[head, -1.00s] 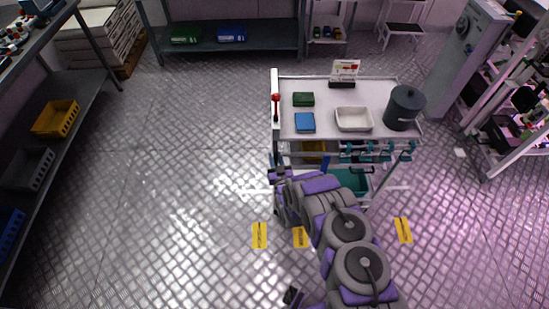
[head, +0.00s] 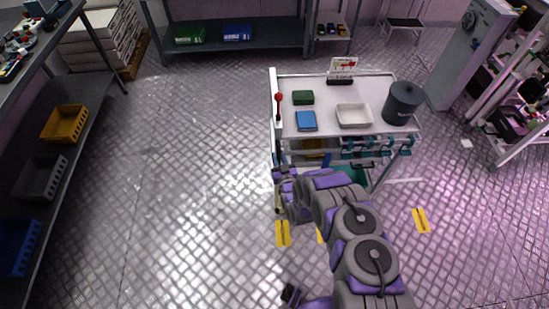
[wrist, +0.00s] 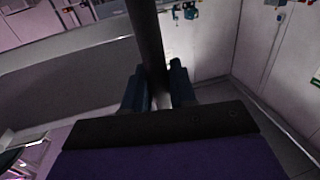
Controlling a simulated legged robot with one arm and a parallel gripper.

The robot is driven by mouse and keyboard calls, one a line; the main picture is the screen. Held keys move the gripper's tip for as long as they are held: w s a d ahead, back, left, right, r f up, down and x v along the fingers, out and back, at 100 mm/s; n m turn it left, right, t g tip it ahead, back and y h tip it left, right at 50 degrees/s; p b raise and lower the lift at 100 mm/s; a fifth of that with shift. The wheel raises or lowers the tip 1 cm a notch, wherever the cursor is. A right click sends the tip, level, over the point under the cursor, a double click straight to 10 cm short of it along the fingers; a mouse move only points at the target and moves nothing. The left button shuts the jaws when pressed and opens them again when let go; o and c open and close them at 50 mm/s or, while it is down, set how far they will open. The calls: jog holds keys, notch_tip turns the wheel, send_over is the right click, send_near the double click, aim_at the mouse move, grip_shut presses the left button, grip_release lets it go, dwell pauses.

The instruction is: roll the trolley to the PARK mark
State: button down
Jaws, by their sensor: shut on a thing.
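The trolley (head: 380,92) stands upright in the middle of the head view, with a white top and a lower level partly hidden by my arm. My gripper (head: 284,175) is at its near left corner, low beside the frame. In the wrist view my gripper (wrist: 158,88) is shut on a dark round bar (wrist: 147,35), which I take as the trolley's handle. Yellow floor strips (head: 283,233) lie in front of the trolley, another at the right (head: 421,220); their lettering is too small to read. A white floor line (head: 405,181) shows beside the trolley. I cannot tell which is PARK.
A shelf with bins (head: 65,124) lines the left, racks the right. Floor left of the trolley is clear.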

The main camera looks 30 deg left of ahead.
jog(key=shift+s+a, duration=0.15)
jog(key=c, duration=1.1)
grip_release()
jog(key=shift+a, duration=0.1)
jog(key=shift+o, duration=0.2)
jog(key=p+v, duration=0.4)
jog(key=v, duration=1.3)
jog(key=shift+p, duration=0.4)
jog(key=shift+s, duration=0.1)
